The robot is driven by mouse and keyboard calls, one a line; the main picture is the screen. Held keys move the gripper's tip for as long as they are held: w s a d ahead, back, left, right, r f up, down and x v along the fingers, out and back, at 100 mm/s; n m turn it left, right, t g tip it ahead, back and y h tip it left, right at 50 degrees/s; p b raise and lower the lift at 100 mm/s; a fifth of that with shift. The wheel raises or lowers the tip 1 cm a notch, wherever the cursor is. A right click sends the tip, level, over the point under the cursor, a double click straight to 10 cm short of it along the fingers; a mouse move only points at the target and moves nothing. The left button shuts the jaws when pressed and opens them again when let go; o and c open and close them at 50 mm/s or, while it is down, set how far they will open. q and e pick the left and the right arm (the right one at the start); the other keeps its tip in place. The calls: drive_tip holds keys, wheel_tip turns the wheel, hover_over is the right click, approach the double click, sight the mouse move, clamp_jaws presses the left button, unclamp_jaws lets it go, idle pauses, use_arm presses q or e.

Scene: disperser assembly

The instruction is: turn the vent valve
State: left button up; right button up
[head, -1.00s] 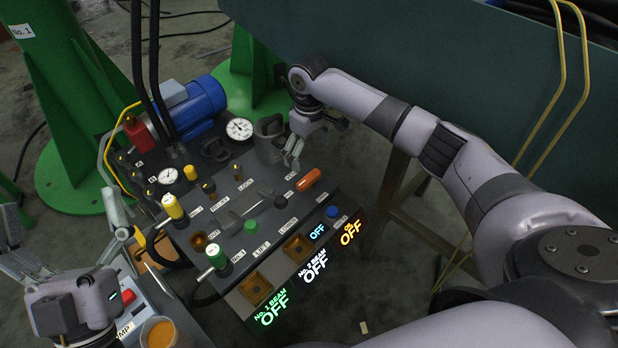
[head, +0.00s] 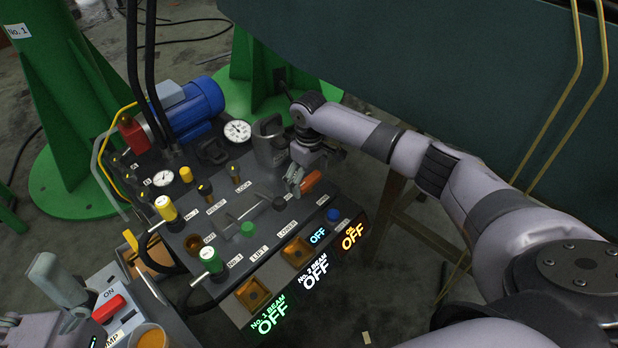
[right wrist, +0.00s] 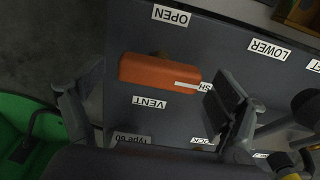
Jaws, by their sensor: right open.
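The vent valve has an orange handle (head: 312,181) on the control panel's right part. In the right wrist view the handle (right wrist: 158,70) lies crosswise between the OPEN label and the VENT label (right wrist: 150,102). My right gripper (head: 296,179) is beside the handle in the head view. In the right wrist view my right gripper (right wrist: 152,105) is open, with one finger on each side of the handle's ends and nothing held. I cannot tell whether the fingers touch it. My left gripper (head: 55,290) is partly cut off at the lower left, away from the valve.
The panel (head: 222,262) carries yellow and green valves, several small knobs and lit OFF displays (head: 315,270). A pump box with a red switch (head: 108,308) is at the lower left.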

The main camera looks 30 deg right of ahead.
drive_tip(key=shift+c, duration=0.4)
drive_tip(key=c, duration=1.1)
drive_tip(key=shift+r, duration=0.1)
